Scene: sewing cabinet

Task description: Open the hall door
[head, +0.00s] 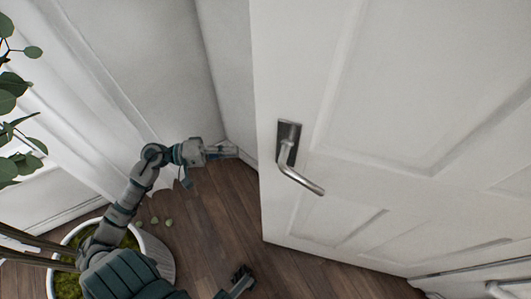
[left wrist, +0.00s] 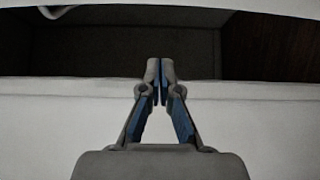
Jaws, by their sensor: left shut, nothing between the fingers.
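The white panelled hall door (head: 400,110) fills the right of the head view. Its free left edge stands apart from the white wall behind it, with floor showing in the gap, so it looks ajar. A metal lever handle (head: 297,165) on a dark plate sits near that edge. My left gripper (head: 234,152) is left of the door's edge, level with the handle and not on it. In the left wrist view its blue-lined fingers (left wrist: 160,68) meet at the tips with nothing between them.
A white pot (head: 155,255) with moss and a leafy plant stands at the lower left, close to my left arm. A white curtain (head: 85,85) hangs at the left. Brown wooden floor (head: 205,220) is open between pot and door.

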